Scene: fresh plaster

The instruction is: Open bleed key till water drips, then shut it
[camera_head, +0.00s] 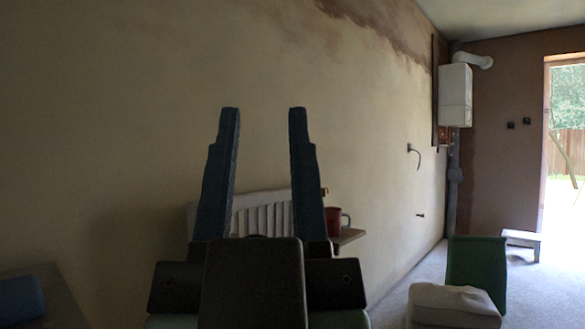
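My gripper (263,110) is open and empty, with its two dark blue fingers pointing up and well apart in the picture. A white radiator (262,215) stands against the plastered wall beyond the fingers; they and my wrist hide much of it. A small brass-coloured piece (324,191) shows at the radiator's upper right end, just right of the right finger. It may be the bleed valve or its key; it is too small to tell. I see no water drip.
A red mug (334,220) stands on a small brown ledge (348,237) at the radiator's right. A green box-like object (476,266) and a pale sack (453,304) are on the floor at right. A dark surface (50,290) bearing a blue item (20,299) is at lower left.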

